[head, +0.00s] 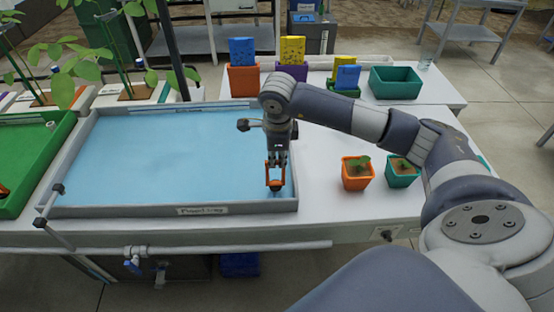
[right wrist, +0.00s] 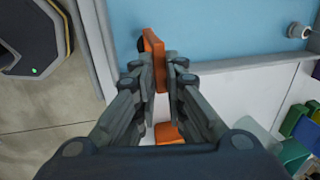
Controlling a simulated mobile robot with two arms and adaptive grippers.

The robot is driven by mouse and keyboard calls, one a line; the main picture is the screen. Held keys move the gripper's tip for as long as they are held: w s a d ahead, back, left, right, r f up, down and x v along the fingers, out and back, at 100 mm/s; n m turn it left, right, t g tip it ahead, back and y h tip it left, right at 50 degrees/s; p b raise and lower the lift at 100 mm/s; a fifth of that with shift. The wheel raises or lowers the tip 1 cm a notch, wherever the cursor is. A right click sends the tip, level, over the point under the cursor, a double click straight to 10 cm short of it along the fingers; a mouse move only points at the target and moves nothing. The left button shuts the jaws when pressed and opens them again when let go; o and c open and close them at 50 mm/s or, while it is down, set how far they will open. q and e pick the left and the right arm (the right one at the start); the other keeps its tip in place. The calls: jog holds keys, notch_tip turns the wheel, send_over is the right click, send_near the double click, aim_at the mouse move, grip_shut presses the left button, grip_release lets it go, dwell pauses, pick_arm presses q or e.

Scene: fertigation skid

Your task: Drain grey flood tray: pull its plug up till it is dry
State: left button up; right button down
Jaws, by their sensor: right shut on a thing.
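The grey flood tray (head: 120,211) lies on the white bench in the head view, with a label on its front wall. Pale blue water (head: 160,150) covers its floor; the right wrist view shows part of the water (right wrist: 225,30). My right gripper (head: 275,180) points down over the tray's front right corner. It is shut on the orange plug (head: 275,186), whose orange handle (right wrist: 153,48) shows between the fingertips in the right wrist view. The lower end of the plug and the drain are hidden or too small to tell. My left gripper is not in view.
An orange pot (head: 356,179) and a teal pot (head: 402,177) with seedlings stand right of the tray. A green tray (head: 45,150) lies to the left. Planters with blue and yellow packs and an empty teal planter (head: 395,82) stand behind. A pipe (head: 230,246) runs along the bench front.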

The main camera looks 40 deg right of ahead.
jog(key=c, duration=1.7)
grip_release()
jog(key=shift+r, duration=0.25)
jog(key=shift+o, duration=0.2)
notch_tip(320, 180, up, 12)
jog(key=s+a, duration=0.1)
jog(key=s, duration=0.1)
jog(key=shift+a+f, duration=0.1)
jog(key=shift+f, duration=0.05)
